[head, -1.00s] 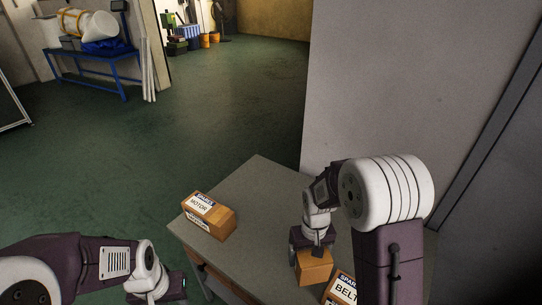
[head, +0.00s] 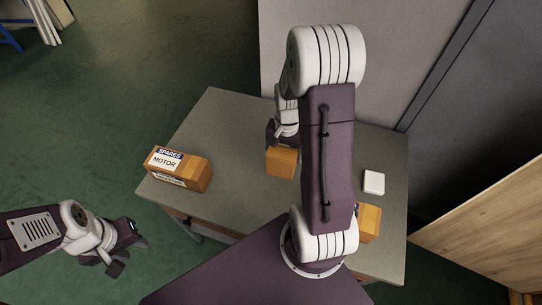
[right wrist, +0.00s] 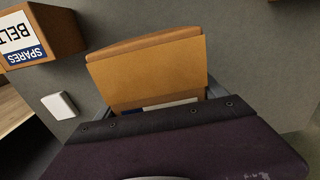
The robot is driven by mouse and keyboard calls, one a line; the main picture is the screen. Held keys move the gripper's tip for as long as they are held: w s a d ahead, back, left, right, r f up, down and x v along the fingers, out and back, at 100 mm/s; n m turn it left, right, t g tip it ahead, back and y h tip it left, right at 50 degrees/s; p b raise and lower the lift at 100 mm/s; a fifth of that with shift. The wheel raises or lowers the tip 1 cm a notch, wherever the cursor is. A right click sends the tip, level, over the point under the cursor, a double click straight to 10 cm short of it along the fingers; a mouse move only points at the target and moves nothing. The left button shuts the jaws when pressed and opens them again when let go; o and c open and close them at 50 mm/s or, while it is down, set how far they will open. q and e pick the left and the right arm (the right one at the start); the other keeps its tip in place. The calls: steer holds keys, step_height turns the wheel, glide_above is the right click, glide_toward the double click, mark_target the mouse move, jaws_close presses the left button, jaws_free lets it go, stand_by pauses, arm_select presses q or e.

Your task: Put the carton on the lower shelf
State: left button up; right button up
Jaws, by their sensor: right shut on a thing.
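An orange-brown carton (head: 281,163) is held in my right gripper (head: 283,146), near the middle of the grey table. In the right wrist view the carton (right wrist: 150,72) sits between the fingers, with part of a blue and white label low on it. I cannot tell whether its underside touches the table. My left gripper (head: 128,249) is empty and open, left of the table over the green floor. No lower shelf can be clearly made out.
The MOTOR carton (head: 180,170) stands at the table's (head: 225,125) left edge. The BELT carton (head: 369,222) is partly hidden by my right arm; a small white block (head: 374,182) lies beside it. A wooden panel (head: 490,235) stands at the right, a grey wall behind.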

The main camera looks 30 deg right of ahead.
steer(key=shift+s+d+r, duration=0.15)
steer(key=shift+s+d, duration=0.4)
steer(key=shift+s, duration=0.2)
steer(key=f, duration=0.5)
steer(key=shift+w+a+f, duration=0.15)
steer(key=shift+w+f, duration=0.25)
steer(key=shift+s+f, duration=0.15)
steer(key=shift+f, duration=0.1)
step_height(320, 180, down, 4)
steer(key=shift+r+b, duration=0.2)
steer(key=shift+b, duration=0.2)
steer(key=shift+f, duration=0.15)
arm_select(q)
steer(key=shift+s+d+f, duration=0.15)
steer(key=shift+s+f, duration=0.15)
steer(key=shift+s+f, duration=0.1)
steer(key=shift+f, duration=0.05)
arm_select(e)
steer(key=shift+f, duration=0.15)
steer(key=o, duration=2)
